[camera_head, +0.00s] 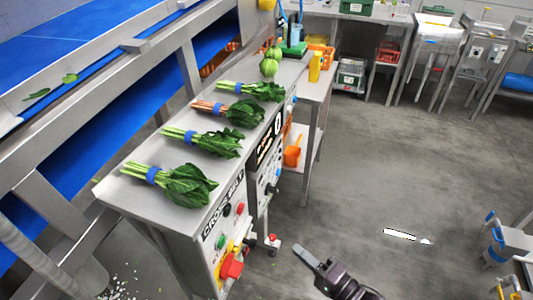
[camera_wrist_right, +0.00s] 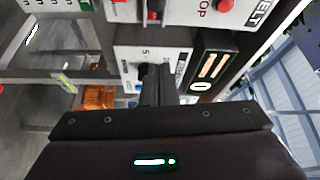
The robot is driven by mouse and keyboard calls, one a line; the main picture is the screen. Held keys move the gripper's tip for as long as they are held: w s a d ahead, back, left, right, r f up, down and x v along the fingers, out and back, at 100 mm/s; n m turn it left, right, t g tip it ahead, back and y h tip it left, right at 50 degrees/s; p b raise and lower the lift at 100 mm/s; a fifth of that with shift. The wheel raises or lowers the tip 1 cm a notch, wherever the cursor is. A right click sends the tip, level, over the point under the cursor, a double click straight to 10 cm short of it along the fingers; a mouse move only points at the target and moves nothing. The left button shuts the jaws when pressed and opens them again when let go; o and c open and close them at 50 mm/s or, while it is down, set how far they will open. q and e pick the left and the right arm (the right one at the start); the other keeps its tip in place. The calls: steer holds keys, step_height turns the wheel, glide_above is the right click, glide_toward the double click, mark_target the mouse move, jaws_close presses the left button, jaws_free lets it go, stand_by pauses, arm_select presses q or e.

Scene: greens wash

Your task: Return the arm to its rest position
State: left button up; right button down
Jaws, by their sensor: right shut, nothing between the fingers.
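My right gripper (camera_head: 307,257) is at the bottom of the head view, to the right of the steel bench's control box and clear of it. It is shut and empty. In the right wrist view the shut fingers (camera_wrist_right: 159,85) point toward the control panel (camera_wrist_right: 135,65), which fills the middle of that view. My left gripper is in neither view.
The steel bench (camera_head: 112,190) carries several bunches of greens, the nearest a leafy bunch (camera_head: 185,186) with a blue band. A red emergency knob (camera_head: 231,268) juts from the box. Open grey floor (camera_head: 350,190) lies to the right.

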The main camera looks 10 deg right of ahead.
steer(key=shift+f, duration=0.1)
steer(key=s+d+f+n+g+h, duration=0.2)
steer(key=s+f+g+h, duration=0.1)
steer(key=f, duration=1.1)
steer(key=s+d+f+n+g+h, duration=0.2)
steer(key=s+f+g+h, duration=0.15)
steer(key=f, duration=1.05)
steer(key=s+f+n+g+h, duration=0.1)
steer(key=s+f+n+g, duration=0.3)
steer(key=s+f, duration=0.5)
steer(key=s+d+f+n+g+h, duration=0.1)
steer(key=s+f+n+g, duration=0.3)
steer(key=s+f, duration=0.5)
steer(key=s+h, duration=0.1)
steer(key=s, duration=0.5)
steer(key=shift+d+f, duration=0.15)
steer(key=shift+d, duration=0.05)
steer(key=shift+g, duration=0.25)
